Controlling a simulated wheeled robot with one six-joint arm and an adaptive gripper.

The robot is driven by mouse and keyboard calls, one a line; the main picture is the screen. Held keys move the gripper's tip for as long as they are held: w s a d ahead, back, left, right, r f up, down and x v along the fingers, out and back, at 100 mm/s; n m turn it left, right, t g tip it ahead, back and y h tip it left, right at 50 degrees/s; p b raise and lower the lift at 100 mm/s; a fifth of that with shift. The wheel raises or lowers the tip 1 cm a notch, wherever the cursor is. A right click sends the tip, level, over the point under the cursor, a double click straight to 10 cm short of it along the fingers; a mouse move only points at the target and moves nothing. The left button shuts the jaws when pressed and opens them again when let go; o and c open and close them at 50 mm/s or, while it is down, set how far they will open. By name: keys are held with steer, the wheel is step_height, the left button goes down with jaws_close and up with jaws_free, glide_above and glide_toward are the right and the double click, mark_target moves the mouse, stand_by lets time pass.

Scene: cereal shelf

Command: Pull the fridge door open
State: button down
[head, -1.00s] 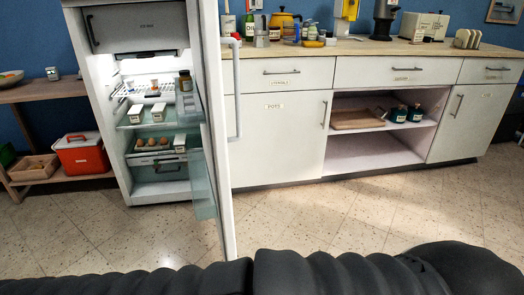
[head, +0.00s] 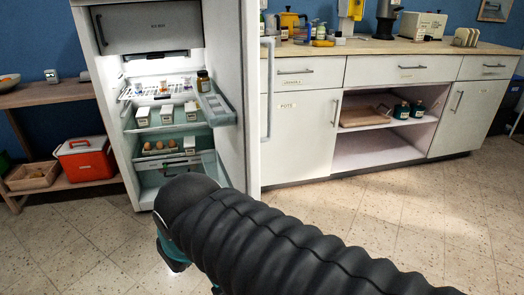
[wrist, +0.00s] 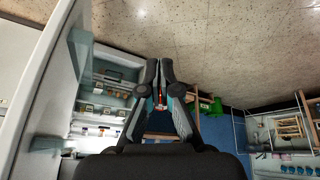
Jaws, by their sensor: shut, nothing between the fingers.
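The fridge (head: 88,75) stands open at the left of the head view. Its white door (head: 230,90) is swung well out toward me, with its inner face and clear door bins visible. The long vertical handle (head: 267,90) is on the door's outer side. My ribbed black arm reaches across the lower middle, in front of the fridge's base, and hides the door's lower part. In the wrist view my gripper (wrist: 159,66) is shut and empty, apart from the door (wrist: 35,85), which slants along the left side. The lit fridge shelves show beyond the gripper's left finger.
A counter (head: 400,48) with drawers and an open cubby runs along the back right. A wooden side shelf (head: 45,97) with a red cooler (head: 85,160) and a basket stands left of the fridge. The floor at the right is clear.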

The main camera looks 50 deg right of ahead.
steer(key=w+d+n+g+h, duration=0.4)
steer(key=w+d+g, duration=0.15)
steer(key=d, duration=0.25)
steer(key=n+g+h, duration=0.7)
steer(key=n+h, duration=0.1)
steer(key=h, duration=0.4)
glide_toward(246, 150)
steer(key=x, duration=0.7)
steer(key=shift+w+d+f, duration=0.1)
steer(key=shift+w+d, duration=0.05)
steer(key=shift+w, duration=0.05)
